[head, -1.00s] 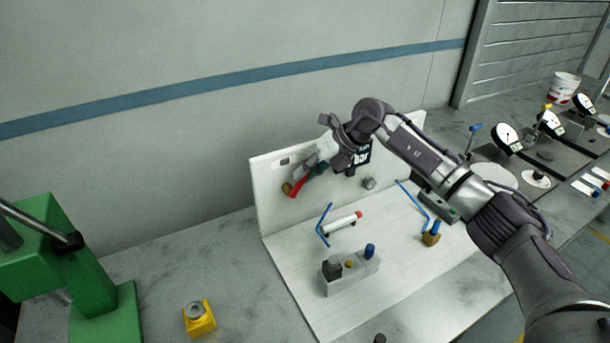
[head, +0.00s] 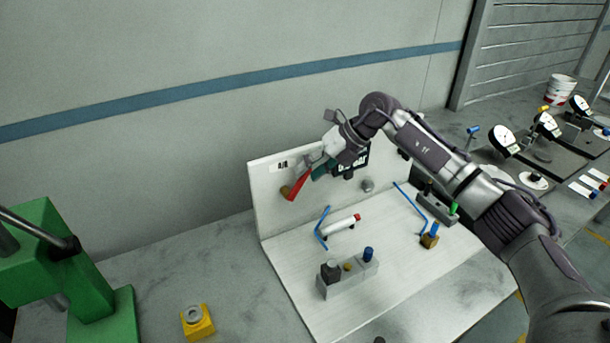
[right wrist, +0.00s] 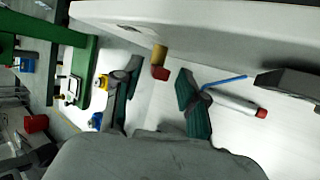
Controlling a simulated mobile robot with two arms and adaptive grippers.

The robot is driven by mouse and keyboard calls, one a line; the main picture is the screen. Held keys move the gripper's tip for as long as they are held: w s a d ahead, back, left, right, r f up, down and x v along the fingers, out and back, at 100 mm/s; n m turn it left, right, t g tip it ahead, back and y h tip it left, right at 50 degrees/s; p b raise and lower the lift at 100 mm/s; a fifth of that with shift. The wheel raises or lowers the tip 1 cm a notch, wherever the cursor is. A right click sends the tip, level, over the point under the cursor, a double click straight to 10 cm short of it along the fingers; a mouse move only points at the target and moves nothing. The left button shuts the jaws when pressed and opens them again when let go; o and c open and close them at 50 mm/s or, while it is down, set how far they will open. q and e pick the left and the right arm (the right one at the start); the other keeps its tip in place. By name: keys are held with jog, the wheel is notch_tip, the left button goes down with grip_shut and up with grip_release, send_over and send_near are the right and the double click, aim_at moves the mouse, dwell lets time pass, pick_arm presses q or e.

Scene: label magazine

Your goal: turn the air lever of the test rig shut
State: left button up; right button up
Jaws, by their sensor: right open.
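The air lever (head: 299,186) is a red handle on a brass valve body (head: 286,191), mounted on the upright white panel of the test rig (head: 262,205). In the head view the handle slants up to the right from the valve. My right gripper (head: 312,168) is open at the handle's upper end. In the right wrist view the red handle (right wrist: 160,73) and brass body (right wrist: 160,53) lie beyond and between the spread fingers (right wrist: 155,88). Whether a finger touches the handle I cannot tell. My left gripper is not in view.
A dark display (head: 352,160) on the panel is partly behind my right gripper. On the rig base are a white cylinder with a red end (head: 342,226), a grey block (head: 348,277) and blue tubes (head: 321,230). A green press (head: 95,290) stands left; a yellow block (head: 197,321) is on the bench.

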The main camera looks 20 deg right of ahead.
jog(key=v, duration=0.9)
jog(key=shift+d, duration=0.25)
jog(key=shift+s+r, duration=0.1)
